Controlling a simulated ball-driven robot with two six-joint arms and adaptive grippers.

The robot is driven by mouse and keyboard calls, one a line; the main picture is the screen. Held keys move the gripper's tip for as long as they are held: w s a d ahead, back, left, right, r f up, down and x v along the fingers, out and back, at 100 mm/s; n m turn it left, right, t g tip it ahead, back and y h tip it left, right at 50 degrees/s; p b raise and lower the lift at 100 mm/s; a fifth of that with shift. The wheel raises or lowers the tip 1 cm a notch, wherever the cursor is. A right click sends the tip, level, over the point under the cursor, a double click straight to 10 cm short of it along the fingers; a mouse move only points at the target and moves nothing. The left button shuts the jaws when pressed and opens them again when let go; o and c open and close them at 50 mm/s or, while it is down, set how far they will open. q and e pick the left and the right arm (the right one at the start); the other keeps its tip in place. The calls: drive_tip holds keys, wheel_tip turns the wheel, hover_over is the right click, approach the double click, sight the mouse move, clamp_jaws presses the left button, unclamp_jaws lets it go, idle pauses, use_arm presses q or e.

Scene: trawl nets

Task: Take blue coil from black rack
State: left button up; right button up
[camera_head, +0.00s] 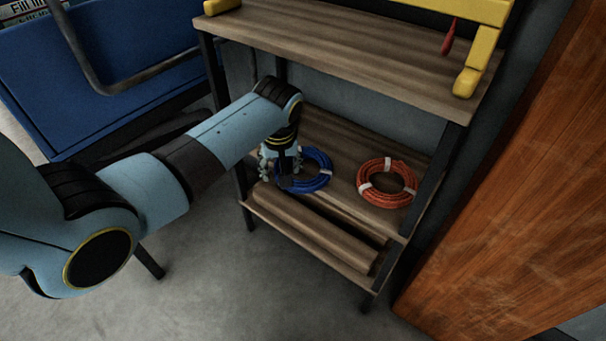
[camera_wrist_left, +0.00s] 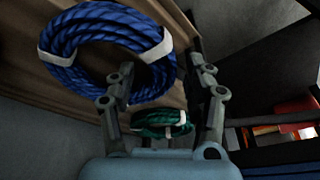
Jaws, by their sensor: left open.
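The blue coil (camera_head: 326,172), bound with white bands, lies on the middle wooden shelf of the black rack (camera_head: 438,165). My left gripper (camera_head: 287,172) is open at the coil's left side and hides part of it. In the left wrist view, the blue coil (camera_wrist_left: 85,78) fills the upper left. The open fingers of my left gripper (camera_wrist_left: 161,66) show at its right edge, with a banded part of the rope between them in the picture. I cannot tell whether they touch it. My right gripper is not in view.
An orange coil (camera_head: 388,183) lies right of the blue one. A green coil (camera_wrist_left: 162,124) shows in the left wrist view. Brown rolls (camera_head: 315,232) lie below. The upper shelf (camera_head: 345,45) overhangs, and a wooden panel (camera_head: 510,190) stands at right.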

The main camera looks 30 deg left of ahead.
use_arm(q)
drive_tip(key=shift+w+f, duration=0.1)
clamp_jaws()
idle(0.3)
idle(0.4)
